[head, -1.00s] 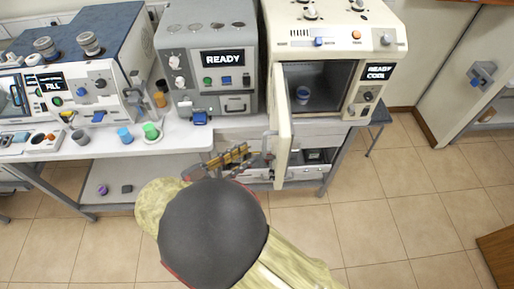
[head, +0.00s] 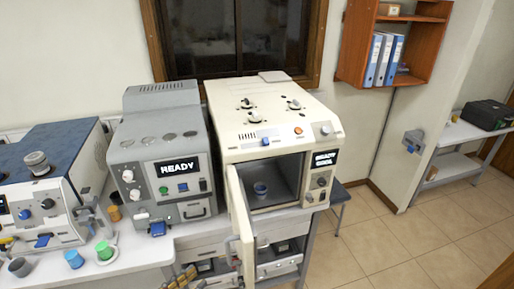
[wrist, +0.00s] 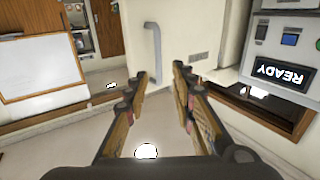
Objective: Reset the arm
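My gripper (wrist: 160,90) is open and empty in the wrist view, with its two fingers apart. The open oven door and its handle (wrist: 153,52) lie beyond the fingertips there. In the head view only a bit of my gripper (head: 180,279) shows at the bottom edge, below the benches and left of the open door (head: 241,230). The cream oven (head: 280,125) stands with its door swung open, and a small blue-grey cup (head: 261,189) sits inside its chamber.
A grey machine (head: 160,160) reading READY stands left of the oven. A blue-topped machine (head: 50,180) is at far left. Blue (head: 74,259) and green (head: 104,251) cups stand on the white bench. Tiled floor (head: 400,245) at right is clear. An orange shelf (head: 400,40) hangs on the wall.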

